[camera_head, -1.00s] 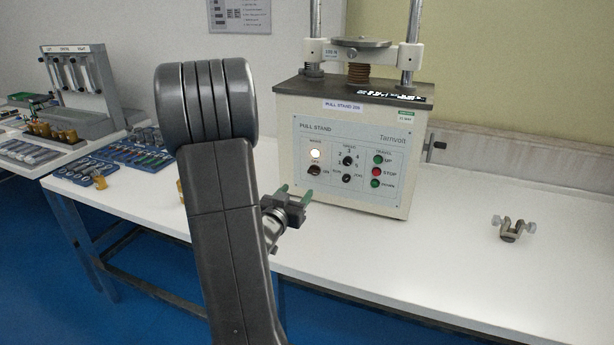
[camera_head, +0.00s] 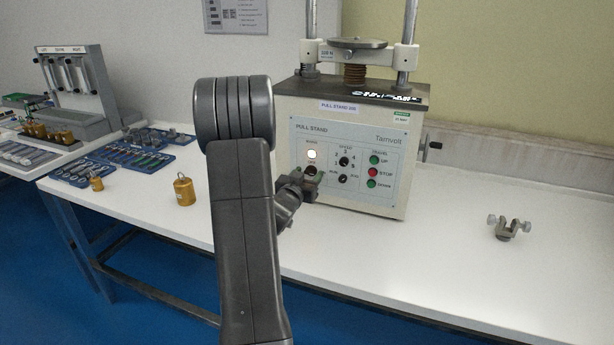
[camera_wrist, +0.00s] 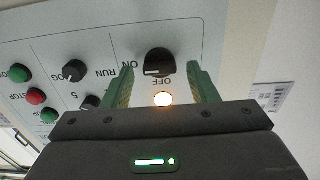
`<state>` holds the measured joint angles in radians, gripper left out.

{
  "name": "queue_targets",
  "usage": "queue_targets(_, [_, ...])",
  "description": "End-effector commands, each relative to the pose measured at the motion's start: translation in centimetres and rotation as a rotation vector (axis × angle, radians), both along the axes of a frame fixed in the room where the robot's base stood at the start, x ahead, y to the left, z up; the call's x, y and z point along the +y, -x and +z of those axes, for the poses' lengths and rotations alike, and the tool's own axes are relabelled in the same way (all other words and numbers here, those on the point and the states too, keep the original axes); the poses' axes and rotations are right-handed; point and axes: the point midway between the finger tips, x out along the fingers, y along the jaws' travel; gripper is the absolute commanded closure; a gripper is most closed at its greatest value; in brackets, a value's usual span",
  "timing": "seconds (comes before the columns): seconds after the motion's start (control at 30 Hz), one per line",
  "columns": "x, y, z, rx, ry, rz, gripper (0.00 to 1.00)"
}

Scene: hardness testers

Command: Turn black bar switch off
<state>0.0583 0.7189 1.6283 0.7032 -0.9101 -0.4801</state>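The black bar switch (camera_wrist: 157,62) is a round dark knob with a pale line, between OFF and ON labels on the pull stand's panel. Which label its bar points to is hard to tell. A lamp (camera_wrist: 163,98) beside OFF glows white. In the head view the lamp (camera_head: 312,154) is lit above the switch, which is partly hidden by my gripper (camera_head: 308,182). In the wrist view my gripper (camera_wrist: 161,78) is open, its green fingers on either side of the switch. Whether they touch it is not clear.
The pull stand (camera_head: 340,118) also carries a speed knob (camera_head: 344,161), a run/jog knob (camera_head: 343,179) and travel buttons with a red stop (camera_head: 373,172). A brass weight (camera_head: 185,192) and a metal clamp (camera_head: 509,228) stand on the white table (camera_head: 420,260).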

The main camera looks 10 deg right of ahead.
Motion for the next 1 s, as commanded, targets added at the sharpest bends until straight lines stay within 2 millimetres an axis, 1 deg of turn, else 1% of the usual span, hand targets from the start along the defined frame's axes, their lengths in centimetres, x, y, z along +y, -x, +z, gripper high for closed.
queue_targets(0.03, [0.01, 0.01, 0.01, 0.0, 0.0, 0.0, 0.57])
queue_targets(0.2, [0.03, 0.02, 0.02, 0.0, 0.0, 0.0, 0.9])
queue_targets(0.57, [0.04, 0.01, 0.07, 0.027, 0.041, 0.0, 0.9])
queue_targets(0.77, [0.11, -0.02, 0.15, 0.094, 0.139, 0.001, 0.9])
queue_targets(1.0, [0.2, -0.08, 0.15, 0.215, 0.318, 0.001, 0.9])
